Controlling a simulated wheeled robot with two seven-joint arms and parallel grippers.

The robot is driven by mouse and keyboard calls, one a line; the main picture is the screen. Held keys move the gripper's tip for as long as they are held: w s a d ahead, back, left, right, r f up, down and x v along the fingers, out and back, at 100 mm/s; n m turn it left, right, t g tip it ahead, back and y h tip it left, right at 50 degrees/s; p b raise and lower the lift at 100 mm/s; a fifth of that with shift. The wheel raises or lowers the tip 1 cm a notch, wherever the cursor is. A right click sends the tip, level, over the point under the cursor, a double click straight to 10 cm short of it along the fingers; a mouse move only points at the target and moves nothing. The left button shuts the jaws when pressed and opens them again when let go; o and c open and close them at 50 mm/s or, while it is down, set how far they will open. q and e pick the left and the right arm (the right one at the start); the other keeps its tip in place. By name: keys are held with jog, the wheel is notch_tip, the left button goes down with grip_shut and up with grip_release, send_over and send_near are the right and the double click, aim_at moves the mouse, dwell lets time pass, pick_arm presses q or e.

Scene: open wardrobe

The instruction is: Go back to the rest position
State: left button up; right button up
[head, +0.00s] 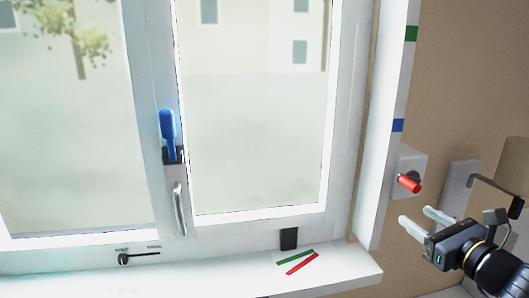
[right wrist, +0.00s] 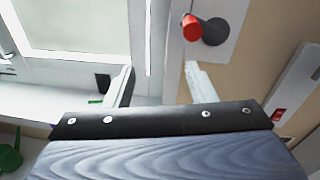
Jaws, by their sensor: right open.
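My right gripper (head: 417,217) is at the lower right of the head view, with its two pale fingers apart and nothing between them. In the right wrist view its fingers (right wrist: 158,80) also stand apart and empty. A red knob (head: 408,182) on a dark base sticks out of a white box just above the fingertips in the head view. The knob also shows in the right wrist view (right wrist: 191,28), beyond the right finger. I see no contact between the gripper and the knob. My left gripper is in neither view.
A white window has a blue upper handle (head: 168,130) and a silver lower handle (head: 179,208). Red (head: 302,262) and green (head: 295,257) strips lie on the sill. A dark hooked lever (head: 495,187) is at the right, close to my arm.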

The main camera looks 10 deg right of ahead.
jog(key=s+a+f+n+g+y, duration=0.25)
jog(key=s+a+n, duration=0.25)
jog(key=a+n, duration=0.3)
jog(key=s+a+f+n+g+y, duration=0.2)
jog(key=s+a+f+n+g, duration=0.2)
jog(key=a+n, duration=0.4)
jog(key=s+a+f+n+g+h, duration=0.1)
jog(key=s+f+n+g+h, duration=0.2)
jog(key=s+f+n, duration=0.8)
jog(key=n+g, duration=0.2)
jog(key=n, duration=0.1)
jog(key=shift+s+f+n+h, duration=0.35)
jog(key=shift+f+n, duration=0.05)
